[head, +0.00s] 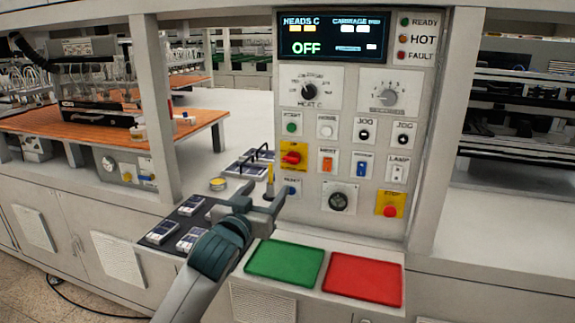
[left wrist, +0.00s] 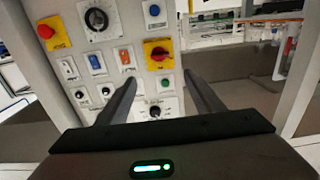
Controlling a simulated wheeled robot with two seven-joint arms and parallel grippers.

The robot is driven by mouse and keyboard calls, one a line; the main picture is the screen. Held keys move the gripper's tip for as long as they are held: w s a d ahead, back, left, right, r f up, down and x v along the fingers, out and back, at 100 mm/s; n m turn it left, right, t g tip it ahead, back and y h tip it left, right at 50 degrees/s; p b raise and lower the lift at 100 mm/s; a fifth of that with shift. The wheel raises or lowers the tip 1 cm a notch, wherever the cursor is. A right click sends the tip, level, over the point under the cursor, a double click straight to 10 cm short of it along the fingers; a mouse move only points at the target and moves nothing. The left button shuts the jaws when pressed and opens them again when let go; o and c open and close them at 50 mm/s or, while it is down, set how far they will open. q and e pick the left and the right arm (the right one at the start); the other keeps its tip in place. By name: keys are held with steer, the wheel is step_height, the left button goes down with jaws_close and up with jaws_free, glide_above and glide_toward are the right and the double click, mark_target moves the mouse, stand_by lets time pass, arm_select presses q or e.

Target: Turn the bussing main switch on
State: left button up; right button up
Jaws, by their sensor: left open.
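The likely main switch (head: 292,156) is a red rotary handle on a yellow plate, at the left of the control panel. Its handle looks roughly horizontal; its label is too small to read. It also shows in the left wrist view (left wrist: 158,53), where the panel appears upside down. My left gripper (head: 274,201) is in front of the panel's lower left, below the switch and close to the blue button. In the left wrist view its two fingers (left wrist: 161,82) are spread with nothing between them, and the switch shows beyond the gap. My right gripper is not in view.
The panel display (head: 332,36) reads OFF. A red stop button (head: 390,211) on yellow sits lower right. A blue button (head: 291,190) is just under the switch. Green (head: 285,263) and red (head: 363,278) pads lie on the ledge below. A frame post (head: 155,110) stands left.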

arm_select(q)
steer(key=shift+w, duration=0.15)
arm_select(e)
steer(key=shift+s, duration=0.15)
arm_select(q)
steer(key=p, duration=0.2)
glide_toward(290, 161)
steer(key=p+x, duration=0.1)
steer(key=x, duration=0.4)
steer(key=shift+w+p, duration=0.25)
steer(key=shift+p, duration=0.15)
steer(key=shift+x, duration=1.25)
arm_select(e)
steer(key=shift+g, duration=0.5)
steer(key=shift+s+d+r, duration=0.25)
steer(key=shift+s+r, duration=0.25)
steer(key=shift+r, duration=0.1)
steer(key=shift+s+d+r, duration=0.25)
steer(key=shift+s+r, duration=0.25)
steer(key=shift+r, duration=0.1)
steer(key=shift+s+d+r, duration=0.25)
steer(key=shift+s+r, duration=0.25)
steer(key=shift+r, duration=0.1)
arm_select(q)
steer(key=shift+c, duration=0.6)
steer(key=c, duration=0.9)
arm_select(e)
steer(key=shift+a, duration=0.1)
